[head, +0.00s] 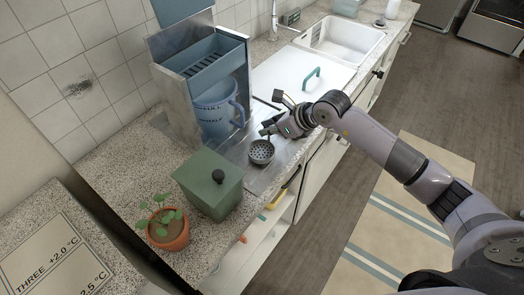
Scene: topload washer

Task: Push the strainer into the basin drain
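The strainer (261,152) is a small dark grey perforated cup. It sits on a grey metal surface (262,180) in the counter, behind the green box. My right gripper (272,113) is just above and behind the strainer in the picture, with its fingers spread and nothing between them. I cannot tell whether a finger touches the strainer. A white basin (344,40) is set into the counter farther back; its drain cannot be made out. My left gripper is not in view.
A green lidded box (208,184) and a potted plant (167,228) stand in front of the strainer. A blue jug (213,112) stands in a metal unit to the left. A white panel with a teal handle (312,78) lies between the strainer and basin.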

